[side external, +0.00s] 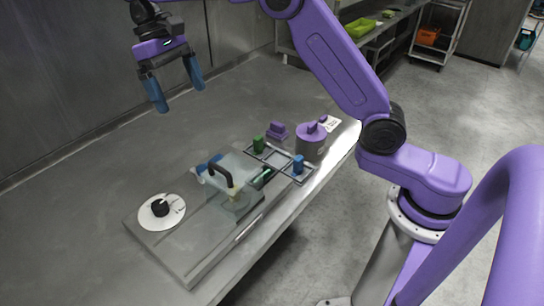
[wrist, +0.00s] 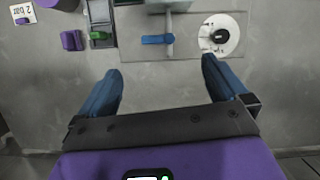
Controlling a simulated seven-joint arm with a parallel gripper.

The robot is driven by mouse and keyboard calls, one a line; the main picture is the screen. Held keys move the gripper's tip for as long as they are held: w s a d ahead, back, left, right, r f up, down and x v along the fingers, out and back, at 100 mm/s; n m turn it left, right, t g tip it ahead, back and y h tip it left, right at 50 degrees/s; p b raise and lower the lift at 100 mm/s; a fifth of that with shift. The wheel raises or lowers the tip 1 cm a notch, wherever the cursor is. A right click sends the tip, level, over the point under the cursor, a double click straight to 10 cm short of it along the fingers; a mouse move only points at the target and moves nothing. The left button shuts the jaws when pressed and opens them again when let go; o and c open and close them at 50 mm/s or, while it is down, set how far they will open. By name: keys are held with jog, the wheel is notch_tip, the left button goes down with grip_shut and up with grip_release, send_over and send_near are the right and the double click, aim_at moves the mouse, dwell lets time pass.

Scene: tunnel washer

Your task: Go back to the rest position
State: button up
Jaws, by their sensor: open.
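My gripper (side external: 177,88) has blue fingers and is open and empty. In the side view it hangs high above the back left of the steel table (side external: 100,165), apart from every object. In the wrist view its two fingers (wrist: 164,88) are spread wide over bare tabletop, with the objects beyond them along the top edge. The purple arm reaches from its pedestal at the right over the table to the upper left.
A purple-lidded pot (side external: 312,145), a purple block (side external: 277,131) and a rack with green and blue clips (side external: 272,160) stand right.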

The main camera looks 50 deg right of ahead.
jog(key=s+d+f+n+t, duration=0.15)
jog(key=s+n, duration=0.35)
jog(key=s, duration=1)
jog(key=s+d+f+n+t, duration=0.1)
jog(key=s+d+f+n, duration=0.2)
jog(key=s+d, duration=0.3)
jog(key=s+d+f+n+t, duration=0.1)
jog(key=s+d+f+n, duration=0.2)
jog(key=s, duration=0.9)
jog(key=d, duration=0.2)
jog(key=shift+s+d+f+y, duration=0.25)
jog(key=shift+d+f+y, duration=0.05)
jog(key=shift+d+f, duration=0.1)
